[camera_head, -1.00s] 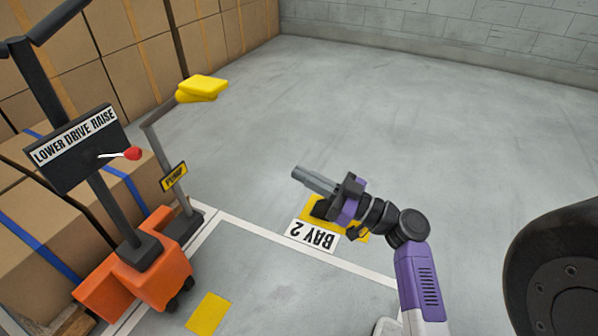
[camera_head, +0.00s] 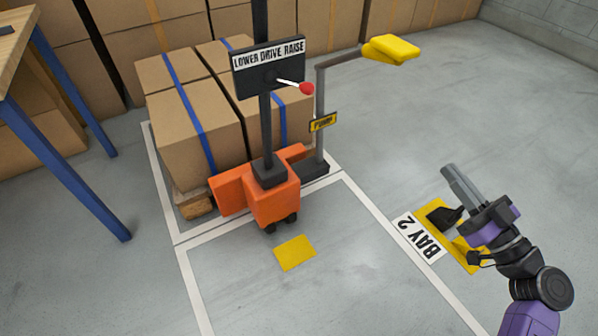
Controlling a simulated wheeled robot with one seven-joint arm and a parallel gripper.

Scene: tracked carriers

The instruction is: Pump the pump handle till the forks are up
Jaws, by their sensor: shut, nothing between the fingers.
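The pump handle (camera_head: 391,50) is a yellow grip at the end of a grey bent lever. Its post (camera_head: 320,120) carries a yellow PUMP label and stands right of the orange pallet truck (camera_head: 272,200). A black panel (camera_head: 268,67) reads LOWER DRIVE RAISE, with a red-knobbed selector (camera_head: 306,88) pointing right, toward RAISE. The forks are hidden by the truck body and the load. My gripper (camera_head: 449,173) is shut and empty, in the air to the right of the truck, well apart from the pump handle and below it in the picture.
Strapped boxes (camera_head: 200,125) sit on a wooden pallet (camera_head: 194,204) behind the truck. A table with blue legs (camera_head: 75,180) stands at the left. A BAY 2 sign (camera_head: 418,236) and a yellow floor patch (camera_head: 295,253) lie nearby.

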